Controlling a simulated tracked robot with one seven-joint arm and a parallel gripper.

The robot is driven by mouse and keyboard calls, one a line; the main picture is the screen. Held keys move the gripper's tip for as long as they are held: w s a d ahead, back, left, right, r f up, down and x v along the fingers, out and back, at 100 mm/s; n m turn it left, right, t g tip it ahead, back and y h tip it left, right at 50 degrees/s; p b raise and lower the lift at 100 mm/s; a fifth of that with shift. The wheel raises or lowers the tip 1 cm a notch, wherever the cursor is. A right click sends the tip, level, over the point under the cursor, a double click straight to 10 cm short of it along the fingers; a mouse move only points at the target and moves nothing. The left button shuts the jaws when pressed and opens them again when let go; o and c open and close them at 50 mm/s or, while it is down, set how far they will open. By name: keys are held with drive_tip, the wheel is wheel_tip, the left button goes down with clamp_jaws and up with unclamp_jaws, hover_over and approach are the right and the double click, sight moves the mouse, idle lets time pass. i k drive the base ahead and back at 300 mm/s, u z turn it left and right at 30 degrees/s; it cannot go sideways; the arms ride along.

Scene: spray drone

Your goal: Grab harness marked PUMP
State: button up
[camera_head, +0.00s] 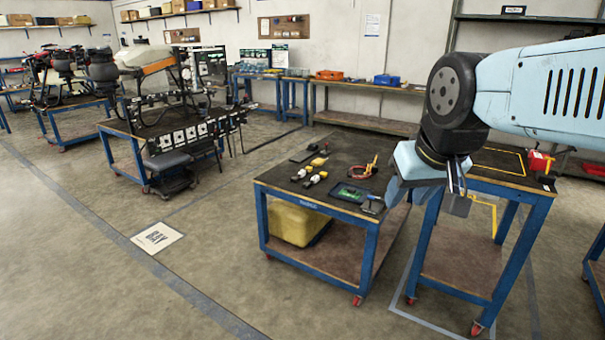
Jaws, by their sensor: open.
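My gripper (456,189) hangs at the end of my light-blue arm on the right, above the gap between two blue-framed carts. It is open, and nothing shows between its fingers. On the left cart's dark top (283,177) lie small connector-like parts with yellow and white ends (317,178), left of my gripper and apart from it. A red looped item (370,166) lies at the back right of them. I cannot read the word PUMP on anything, so I cannot tell which item is the marked harness.
A green-screened device (351,193) lies on the left cart's front; a yellow bin (299,223) sits on its lower shelf. The right cart (512,187) stands close beside it. A drone with a white tank (145,55) stands at back left.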

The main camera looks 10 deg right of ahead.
sight(301, 173)
drive_tip(key=u, duration=0.2)
drive_tip(key=k, duration=0.6)
drive_tip(key=u, duration=0.1)
drive_tip(key=i, duration=3.05)
drive_tip(key=z, duration=0.45)
